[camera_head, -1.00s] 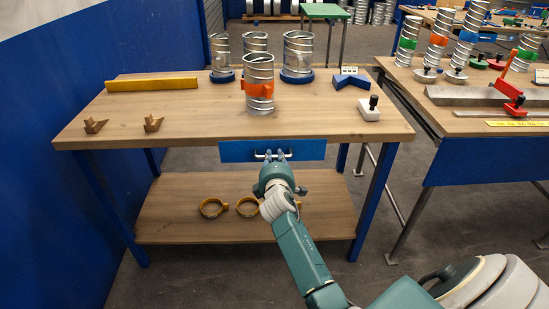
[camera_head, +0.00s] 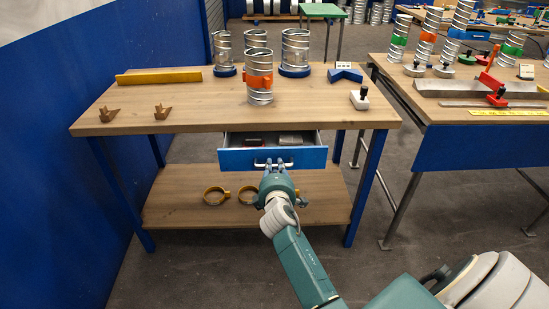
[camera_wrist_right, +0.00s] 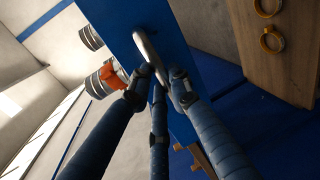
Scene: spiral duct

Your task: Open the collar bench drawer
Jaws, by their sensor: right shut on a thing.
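The collar bench (camera_head: 200,115) has a wooden top and blue legs. Its blue drawer (camera_head: 235,159) is pulled out from under the top, with a grey item and a reddish item visible inside. My right gripper (camera_head: 274,165) is at the drawer's metal bar handle (camera_head: 259,163), shut on it. In the right wrist view, the fingers (camera_wrist_right: 160,85) close around the handle (camera_wrist_right: 147,50) on the blue drawer front (camera_wrist_right: 178,55). My left gripper is not in view.
Spiral duct pieces (camera_head: 259,92) stand on the bench top, one with an orange collar. Yellow rings (camera_head: 215,195) lie on the lower shelf (camera_head: 180,211). A second bench (camera_head: 440,112) stands at the right. Grey floor is open between the benches.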

